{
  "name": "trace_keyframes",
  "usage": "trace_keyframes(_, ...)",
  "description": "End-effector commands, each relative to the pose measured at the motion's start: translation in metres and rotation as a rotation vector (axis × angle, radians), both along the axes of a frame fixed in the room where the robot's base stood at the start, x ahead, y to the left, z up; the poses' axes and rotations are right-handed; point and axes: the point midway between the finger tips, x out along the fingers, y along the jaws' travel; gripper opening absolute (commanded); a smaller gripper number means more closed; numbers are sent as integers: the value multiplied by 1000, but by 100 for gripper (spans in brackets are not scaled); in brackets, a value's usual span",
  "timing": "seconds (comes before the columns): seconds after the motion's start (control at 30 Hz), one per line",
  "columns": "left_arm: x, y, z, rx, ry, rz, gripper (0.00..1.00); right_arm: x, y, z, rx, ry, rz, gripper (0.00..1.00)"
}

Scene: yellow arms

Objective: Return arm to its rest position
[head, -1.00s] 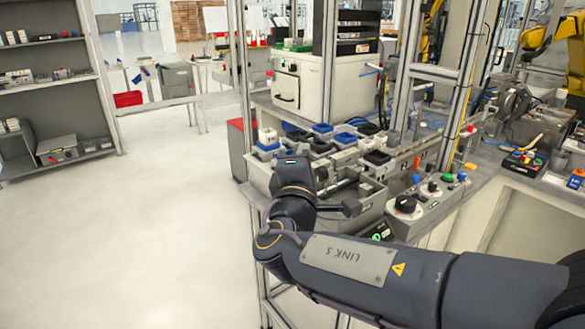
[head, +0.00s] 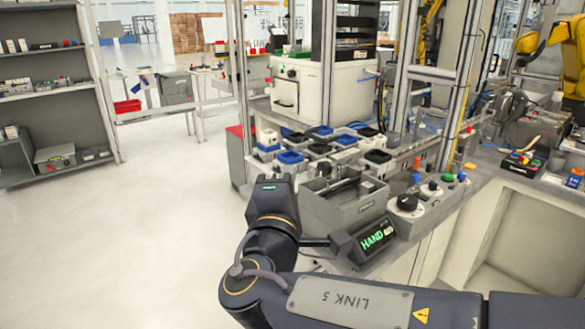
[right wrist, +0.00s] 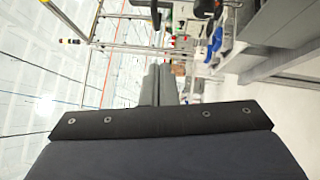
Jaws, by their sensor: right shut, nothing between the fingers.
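My right arm comes in from the lower right of the head view, and its dark wrist (head: 272,205) is bent upward in front of the workbench. The fingers cannot be made out in that view. In the right wrist view my right gripper (right wrist: 159,70) has its two grey fingers side by side, shut and empty. The fingers point out over the room, with nothing seen touching them. My left arm and gripper are in neither view.
A grey open bin (head: 345,205) stands on the bench just behind my wrist, beside a green-lit HAND display (head: 375,238) and a control box with a black knob (head: 406,205). Several blue and black bins stand behind. The pale floor (head: 130,240) at left is clear.

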Motion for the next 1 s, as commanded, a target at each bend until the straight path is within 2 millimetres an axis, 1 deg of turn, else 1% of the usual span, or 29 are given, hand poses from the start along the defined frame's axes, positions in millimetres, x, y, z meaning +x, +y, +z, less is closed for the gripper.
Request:
trace_keyframes(0.03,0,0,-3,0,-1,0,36,-11,3,-2,0,-2,7,0)
trace_keyframes(0.13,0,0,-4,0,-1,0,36,-24,6,-4,0,-1,6,0)
trace_keyframes(0.27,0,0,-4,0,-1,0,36,-33,5,-5,2,3,1,0)
trace_keyframes(0.33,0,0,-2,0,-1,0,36,-32,-5,-8,16,28,-18,0)
trace_keyframes(0.37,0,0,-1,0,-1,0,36,-30,-13,-10,27,49,-32,0)
trace_keyframes(0.47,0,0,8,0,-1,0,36,-23,-57,-26,99,167,-110,0)
trace_keyframes(0.5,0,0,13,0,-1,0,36,-22,-81,-37,145,235,-153,0)
trace_keyframes(0.57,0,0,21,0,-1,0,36,-26,-122,-56,233,351,-227,0)
trace_keyframes(0.6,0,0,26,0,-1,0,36,-33,-148,-71,305,434,-277,0)
trace_keyframes(0.67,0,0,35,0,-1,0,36,-51,-184,-94,432,558,-352,0)
trace_keyframes(0.7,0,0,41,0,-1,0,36,-67,-205,-109,532,640,-403,0)
trace_keyframes(0.77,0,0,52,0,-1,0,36,-97,-229,-131,704,757,-474,0)
trace_keyframes(0.8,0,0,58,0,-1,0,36,-119,-239,-143,828,822,-515,0)
trace_keyframes(0.87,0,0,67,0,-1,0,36,-151,-245,-156,1023,900,-566,0)
trace_keyframes(0.9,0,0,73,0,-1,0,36,-170,-244,-161,1156,936,-593,0)
trace_keyframes(1.0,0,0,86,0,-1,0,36,-207,-233,-164,1475,975,-631,0)
